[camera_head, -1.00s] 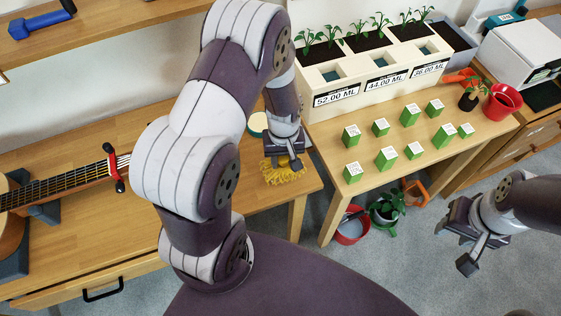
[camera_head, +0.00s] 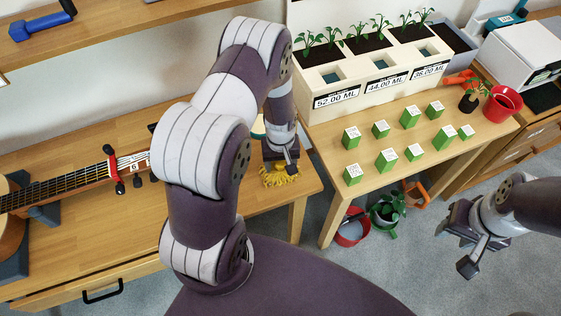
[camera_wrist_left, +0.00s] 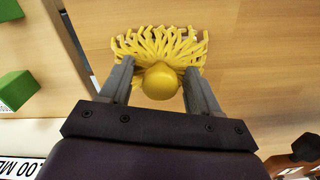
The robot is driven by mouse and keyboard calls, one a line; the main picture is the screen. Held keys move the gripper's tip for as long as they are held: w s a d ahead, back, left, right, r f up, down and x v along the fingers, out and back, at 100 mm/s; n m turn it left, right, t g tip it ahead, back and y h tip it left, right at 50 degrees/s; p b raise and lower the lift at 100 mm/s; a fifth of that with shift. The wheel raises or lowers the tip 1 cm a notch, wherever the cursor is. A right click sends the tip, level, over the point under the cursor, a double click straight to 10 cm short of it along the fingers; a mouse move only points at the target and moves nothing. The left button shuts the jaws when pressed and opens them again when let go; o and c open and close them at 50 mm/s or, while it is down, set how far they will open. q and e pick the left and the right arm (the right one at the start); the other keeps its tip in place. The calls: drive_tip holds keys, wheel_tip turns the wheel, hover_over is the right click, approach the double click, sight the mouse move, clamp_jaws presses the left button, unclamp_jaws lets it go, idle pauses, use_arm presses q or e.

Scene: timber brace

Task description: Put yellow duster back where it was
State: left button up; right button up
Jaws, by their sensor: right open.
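The yellow duster (camera_head: 279,178) lies on the wooden desk near its right end, its strands spread out. In the left wrist view the duster (camera_wrist_left: 160,45) shows its strands and a round yellow knob facing the camera. My left gripper (camera_head: 287,163) is right over it, pointing down. Its two fingers (camera_wrist_left: 160,75) stand apart on either side of the knob, with a visible gap, so it looks open. The knob is hidden in the head view. My right gripper (camera_head: 470,247) is open and empty, above the floor at the right.
A guitar (camera_head: 60,190) lies on the desk to the left, its headstock near my left arm. A round container (camera_head: 258,127) stands behind the gripper, partly hidden. The neighbouring table (camera_head: 330,135) holds green boxes and a planter (camera_head: 350,95). A red bucket (camera_head: 350,235) stands on the floor.

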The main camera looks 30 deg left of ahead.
sight(281, 163)
use_arm(q)
wheel_tip(281, 163, up, 13)
drive_tip(key=s+d+r+m+t, duration=0.1)
drive_tip(key=s+d+r+m, duration=0.4)
drive_tip(key=s+r+m, duration=0.2)
drive_tip(key=shift+s+r, duration=0.3)
drive_tip(key=shift+s, duration=0.55)
drive_tip(key=shift+d, duration=0.1)
